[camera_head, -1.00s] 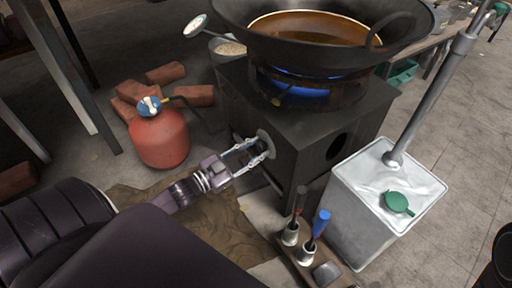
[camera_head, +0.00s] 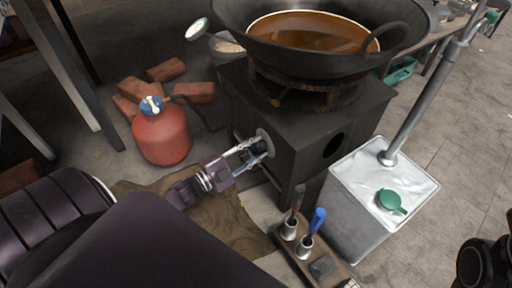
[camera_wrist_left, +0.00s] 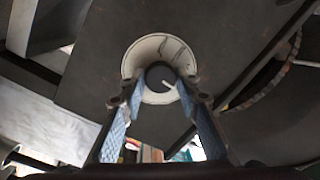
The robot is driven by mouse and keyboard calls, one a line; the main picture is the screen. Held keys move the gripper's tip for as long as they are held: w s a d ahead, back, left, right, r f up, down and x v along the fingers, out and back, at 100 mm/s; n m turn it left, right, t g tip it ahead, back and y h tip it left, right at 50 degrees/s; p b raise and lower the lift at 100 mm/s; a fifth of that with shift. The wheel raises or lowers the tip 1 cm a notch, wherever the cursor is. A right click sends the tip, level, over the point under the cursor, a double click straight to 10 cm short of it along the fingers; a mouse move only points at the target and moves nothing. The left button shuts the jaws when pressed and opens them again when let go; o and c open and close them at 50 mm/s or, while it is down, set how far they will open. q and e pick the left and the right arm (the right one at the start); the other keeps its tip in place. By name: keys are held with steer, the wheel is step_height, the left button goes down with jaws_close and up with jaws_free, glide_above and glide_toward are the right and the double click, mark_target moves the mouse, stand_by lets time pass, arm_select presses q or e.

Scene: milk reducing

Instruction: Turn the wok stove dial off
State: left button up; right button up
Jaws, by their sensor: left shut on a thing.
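The wok stove (camera_head: 300,130) is a dark box with a wok (camera_head: 325,65) of brown liquid on its burner. No blue flame shows under the wok. The dial (camera_head: 265,142) is on the stove's front left face, partly hidden by my left gripper (camera_head: 256,150). In the left wrist view, the dial has a pale round plate (camera_wrist_left: 136,55) with a dark knob (camera_wrist_left: 158,76) in its middle. My left gripper (camera_wrist_left: 164,92) is shut on the knob, one finger on each side. A dark part at the lower right edge seems to be my right arm; its fingers do not show clearly.
A red gas cylinder (camera_head: 162,137) with a hose and several bricks (camera_head: 166,70) are left of the stove. A silver can (camera_head: 352,216) with a green cap stands at its right. A utensil holder (camera_head: 303,256) is in front.

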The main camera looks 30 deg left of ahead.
stand_by(0.4)
arm_select(q)
steer(key=o, duration=1.1)
steer(key=shift+o, duration=0.2)
steer(key=v, duration=1.2)
steer(key=shift+a, duration=0.1)
